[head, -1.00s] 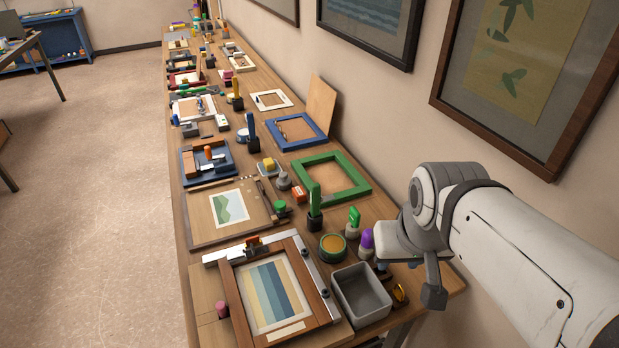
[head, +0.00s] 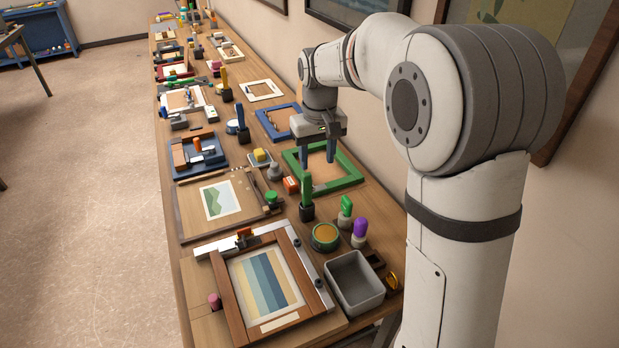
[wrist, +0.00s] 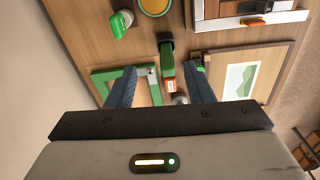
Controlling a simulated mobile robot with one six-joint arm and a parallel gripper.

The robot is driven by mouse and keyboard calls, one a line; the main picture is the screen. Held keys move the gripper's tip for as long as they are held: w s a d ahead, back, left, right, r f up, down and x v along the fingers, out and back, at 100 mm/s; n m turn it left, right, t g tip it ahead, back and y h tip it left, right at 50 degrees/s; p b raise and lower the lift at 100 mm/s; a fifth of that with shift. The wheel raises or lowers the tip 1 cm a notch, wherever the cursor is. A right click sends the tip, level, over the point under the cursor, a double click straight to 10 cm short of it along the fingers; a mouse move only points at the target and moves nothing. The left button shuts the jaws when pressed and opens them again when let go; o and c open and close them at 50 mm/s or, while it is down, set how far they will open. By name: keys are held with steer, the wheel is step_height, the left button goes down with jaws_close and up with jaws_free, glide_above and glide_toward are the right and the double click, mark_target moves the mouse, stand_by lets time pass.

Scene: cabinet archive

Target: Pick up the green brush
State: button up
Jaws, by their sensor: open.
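The green brush (head: 307,188) stands upright on the table, with a green handle above a black lower part. It also shows in the wrist view (wrist: 166,47), beyond the fingertips and roughly between their lines. My gripper (head: 318,160) is open and empty, with its blue fingers pointing down over the green frame (head: 349,178), behind the brush in the head view. In the wrist view my gripper (wrist: 162,66) has its fingers spread wide. I see no contact with the brush.
A grey bin (head: 355,282) and a brown picture frame (head: 235,301) are nearer. The wall borders the right.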

glide_above(307, 173)
steer(key=f, duration=0.3)
steer(key=shift+s+a+n+g, duration=0.15)
steer(key=shift+a+n+g, duration=0.15)
steer(key=shift+a, duration=0.05)
steer(key=shift+a+f, duration=0.1)
steer(key=shift+f, duration=0.2)
steer(key=f, duration=0.2)
steer(key=f+p, duration=0.1)
steer(key=f, duration=0.1)
steer(key=d+f+p, duration=0.1)
steer(key=f, duration=0.1)
steer(key=shift+f, duration=0.1)
steer(key=shift+a+f, duration=0.1)
steer(key=shift+f, duration=0.5)
steer(key=shift+c, duration=0.6)
jaws_close()
